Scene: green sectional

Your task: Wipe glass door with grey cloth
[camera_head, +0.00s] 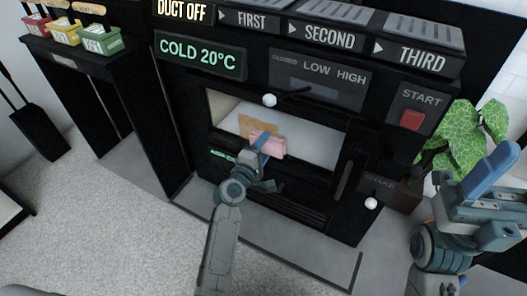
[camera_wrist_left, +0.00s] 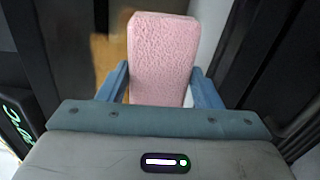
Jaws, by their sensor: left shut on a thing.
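A pink, textured, block-like sponge or folded cloth (camera_head: 267,146) is in my left gripper (camera_head: 262,158); no grey cloth shows. In the left wrist view the pink piece (camera_wrist_left: 163,58) stands upright between the two blue fingers, which are shut on it. The glass door (camera_head: 315,140) is the pale window in the front of the black machine. A brown patch (camera_head: 258,126) shows at the window, just behind the pink piece; it also shows in the left wrist view (camera_wrist_left: 108,62). I cannot tell whether the pink piece touches the glass. My right gripper (camera_head: 488,190) is at the right edge; its jaw opening is unclear.
The machine's panel has a red START button (camera_head: 412,119) and a white knob (camera_head: 269,100) above the window. A second white knob (camera_head: 371,203) is at lower right. A green plant (camera_head: 470,140) stands right of the machine. Small coloured bins (camera_head: 65,35) sit upper left. Pale carpet is clear in front.

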